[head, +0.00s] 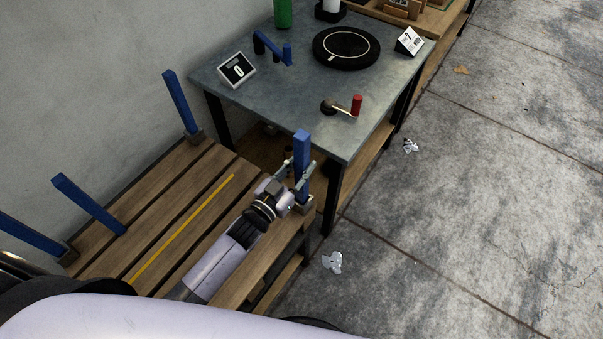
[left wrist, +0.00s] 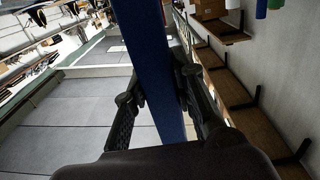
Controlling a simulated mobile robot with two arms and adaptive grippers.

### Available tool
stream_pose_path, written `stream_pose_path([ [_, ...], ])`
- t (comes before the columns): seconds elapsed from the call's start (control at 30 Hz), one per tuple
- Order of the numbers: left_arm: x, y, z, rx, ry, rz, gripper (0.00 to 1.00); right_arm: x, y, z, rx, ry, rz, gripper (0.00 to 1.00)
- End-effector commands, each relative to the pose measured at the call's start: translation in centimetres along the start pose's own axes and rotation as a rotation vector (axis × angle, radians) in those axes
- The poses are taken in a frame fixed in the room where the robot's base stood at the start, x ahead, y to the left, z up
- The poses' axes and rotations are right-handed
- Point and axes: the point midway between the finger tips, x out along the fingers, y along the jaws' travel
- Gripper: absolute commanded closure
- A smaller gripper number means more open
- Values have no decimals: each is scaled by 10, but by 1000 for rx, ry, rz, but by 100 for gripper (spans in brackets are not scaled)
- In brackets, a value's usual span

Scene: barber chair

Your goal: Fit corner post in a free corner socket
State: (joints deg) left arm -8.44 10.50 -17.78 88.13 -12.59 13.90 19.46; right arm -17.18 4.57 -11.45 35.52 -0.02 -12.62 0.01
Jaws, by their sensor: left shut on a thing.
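My left gripper (head: 292,182) is shut on a blue corner post (head: 302,152), with one finger on each side of it. The post stands about upright at the right corner of the slatted wooden platform (head: 160,187). Its lower end is at the corner socket (head: 304,204); I cannot tell how deep it sits. In the left wrist view, the post (left wrist: 150,65) runs between the fingers (left wrist: 158,90). Another blue post (head: 180,103) stands in the back corner socket (head: 194,136), and one (head: 30,234) meets the left socket (head: 68,256). My right gripper is out of view.
Another blue post (head: 88,203) ends on the slats; I cannot tell whether it lies or leans. A yellow strip (head: 185,226) lies on the platform. A grey-topped table (head: 290,92) stands close behind the held post. Crumpled scraps (head: 333,262) lie on the open floor at right.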

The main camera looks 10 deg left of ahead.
Motion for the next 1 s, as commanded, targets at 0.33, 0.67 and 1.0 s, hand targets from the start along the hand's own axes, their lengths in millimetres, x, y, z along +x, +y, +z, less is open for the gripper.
stream_pose_path([
  [0.33, 0, 0, 34, -2, 1, 0, 100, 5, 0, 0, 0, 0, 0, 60],
  [0.67, 0, 0, 39, -2, -2, 0, 75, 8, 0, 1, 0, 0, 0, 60],
  [1.0, 0, 0, 38, -1, -2, 0, 56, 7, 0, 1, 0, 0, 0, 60],
])
